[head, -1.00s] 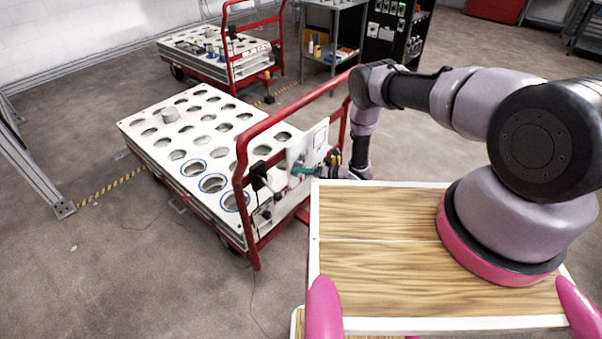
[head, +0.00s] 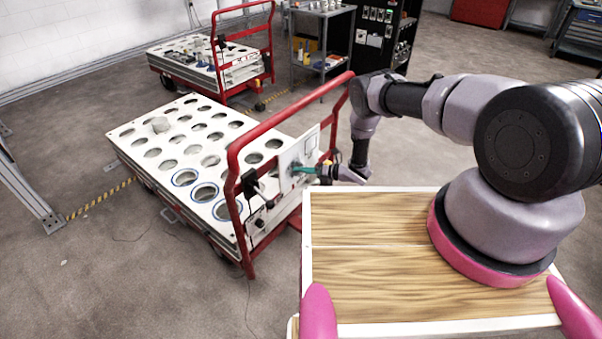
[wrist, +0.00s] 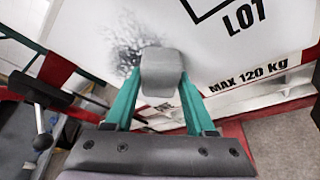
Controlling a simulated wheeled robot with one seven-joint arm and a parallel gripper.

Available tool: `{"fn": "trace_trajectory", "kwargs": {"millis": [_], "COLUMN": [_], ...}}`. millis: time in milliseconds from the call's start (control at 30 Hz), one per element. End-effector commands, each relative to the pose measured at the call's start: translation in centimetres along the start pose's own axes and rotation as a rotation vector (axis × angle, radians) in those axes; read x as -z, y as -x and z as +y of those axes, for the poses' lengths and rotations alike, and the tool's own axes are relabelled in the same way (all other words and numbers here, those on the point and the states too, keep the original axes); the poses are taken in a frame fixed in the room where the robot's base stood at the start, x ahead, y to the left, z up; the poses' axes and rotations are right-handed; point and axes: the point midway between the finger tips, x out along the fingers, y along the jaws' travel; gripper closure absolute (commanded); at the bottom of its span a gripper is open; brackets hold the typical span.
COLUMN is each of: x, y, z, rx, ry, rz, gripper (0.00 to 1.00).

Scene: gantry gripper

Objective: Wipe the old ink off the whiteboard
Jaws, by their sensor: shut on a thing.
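The whiteboard (head: 312,142) is a white panel fixed upright at the handle end of the near trolley; it fills much of the wrist view (wrist: 215,65). A dark speckled ink smudge (wrist: 122,45) shows on it, left of and behind a grey block-shaped wiper (wrist: 163,66). My gripper (wrist: 159,80) has teal fingers shut on the grey wiper, one on each side. In the head view my gripper (head: 304,169) is in front of the board's face. The wiper overlaps the smudge's right edge in the wrist view; whether it touches the board I cannot tell.
The trolley's red handle frame (head: 235,165) surrounds the board. A black lever or clamp (wrist: 38,120) is close to my gripper's left. Printed "LOT" lettering (wrist: 245,17) and "MAX 120 kg" (wrist: 248,78) lie to the right. A second trolley (head: 190,60) stands farther back.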

Motion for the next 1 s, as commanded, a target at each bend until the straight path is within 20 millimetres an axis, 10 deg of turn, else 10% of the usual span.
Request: {"fn": "trace_trajectory", "kwargs": {"millis": [1000], "x": [-1.4], "y": [0.6], "z": [0.9], "rx": [-0.001], "ry": [-0.001], "rz": [-0.002], "gripper": [0.89]}}
